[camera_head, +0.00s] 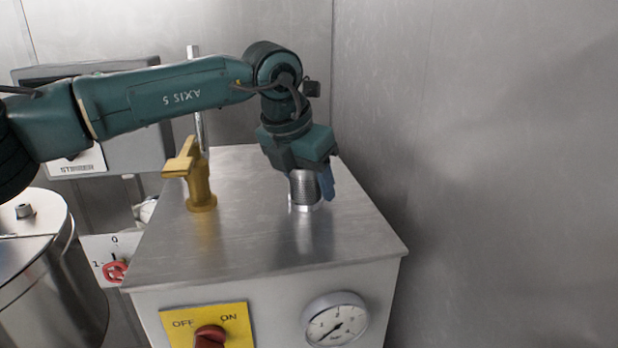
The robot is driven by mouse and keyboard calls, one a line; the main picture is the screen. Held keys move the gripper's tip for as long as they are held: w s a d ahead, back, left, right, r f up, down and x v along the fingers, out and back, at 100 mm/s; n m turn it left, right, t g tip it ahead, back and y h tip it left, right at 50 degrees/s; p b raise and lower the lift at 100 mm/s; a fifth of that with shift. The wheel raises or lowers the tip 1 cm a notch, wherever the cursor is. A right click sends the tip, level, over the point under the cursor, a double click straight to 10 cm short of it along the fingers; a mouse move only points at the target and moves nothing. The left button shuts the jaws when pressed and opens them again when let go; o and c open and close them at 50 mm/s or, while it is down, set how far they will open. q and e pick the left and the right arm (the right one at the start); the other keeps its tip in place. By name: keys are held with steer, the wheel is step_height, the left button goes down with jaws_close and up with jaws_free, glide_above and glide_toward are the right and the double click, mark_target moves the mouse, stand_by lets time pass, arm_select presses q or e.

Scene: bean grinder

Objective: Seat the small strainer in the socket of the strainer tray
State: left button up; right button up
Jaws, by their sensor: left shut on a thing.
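The small strainer (304,188) is a grey mesh cylinder with a bright metal rim at its lower end. It is upright over the right part of the steel cabinet's top. My left gripper (308,178) points down and is shut on the strainer from above; one blue finger shows on its right side. The gripper hides the strainer's upper end. I cannot tell whether the lower rim touches the top or sits in a socket. I cannot make out the strainer tray as a separate thing. My right gripper is not in view.
The steel cabinet top (245,250) is clear in front. A yellow valve (200,185) stands at its left, with a thin metal rod behind. A gauge (335,320) and red switch (210,337) are on the front. A steel vessel (50,290) is left; a wall (500,170) rises right.

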arm_select(q)
steer(key=shift+f, duration=0.1)
steer(key=shift+f+b, duration=0.15)
steer(key=shift+b, duration=0.15)
steer(key=o, duration=0.7)
steer(key=shift+o, duration=1.4)
